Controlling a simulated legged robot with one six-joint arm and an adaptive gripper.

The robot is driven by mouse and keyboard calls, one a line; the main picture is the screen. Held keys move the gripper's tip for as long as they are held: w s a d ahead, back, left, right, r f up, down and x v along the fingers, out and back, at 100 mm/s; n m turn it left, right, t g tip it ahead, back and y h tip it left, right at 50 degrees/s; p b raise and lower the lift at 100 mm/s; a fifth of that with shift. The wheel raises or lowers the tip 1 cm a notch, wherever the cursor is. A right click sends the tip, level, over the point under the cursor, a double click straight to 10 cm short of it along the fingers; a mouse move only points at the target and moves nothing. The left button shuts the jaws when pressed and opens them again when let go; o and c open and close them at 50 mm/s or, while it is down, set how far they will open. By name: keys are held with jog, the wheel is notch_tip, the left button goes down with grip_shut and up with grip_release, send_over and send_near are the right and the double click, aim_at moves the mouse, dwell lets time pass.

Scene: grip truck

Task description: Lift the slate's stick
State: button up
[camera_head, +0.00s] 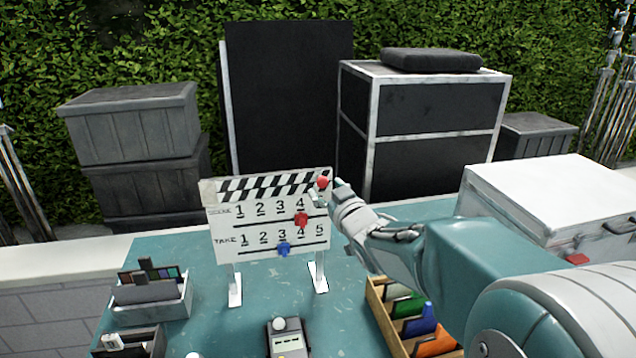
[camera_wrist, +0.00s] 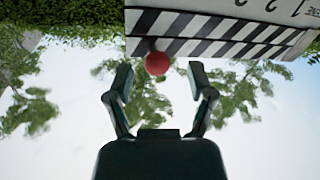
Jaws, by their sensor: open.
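The slate (camera_head: 262,232) stands upright on two white legs on the teal table, with SCENE and TAKE number rows. Its striped stick (camera_head: 262,187) lies along the top, with a red ball (camera_head: 323,182) at the right end. A red slider sits under the SCENE row and a blue one under the TAKE row. My gripper (camera_head: 327,192) is at the slate's upper right, near the red ball. In the wrist view my gripper (camera_wrist: 160,88) is open, and the red ball (camera_wrist: 157,64) is just beyond and between the fingertips. I cannot tell whether they touch.
A wooden file box (camera_head: 374,300) stands right of the slate, below my arm. A small device (camera_head: 288,340) is at the front, and a tray of cards (camera_head: 150,300) at the left. A white case (camera_head: 560,200) stands at the right. Dark crates are behind.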

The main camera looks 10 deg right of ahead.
aim_at(325, 186)
jog(key=shift+w+a, duration=0.15)
jog(key=shift+w, duration=1.4)
jog(key=shift+s, duration=0.1)
grip_shut()
jog(key=shift+r, duration=0.1)
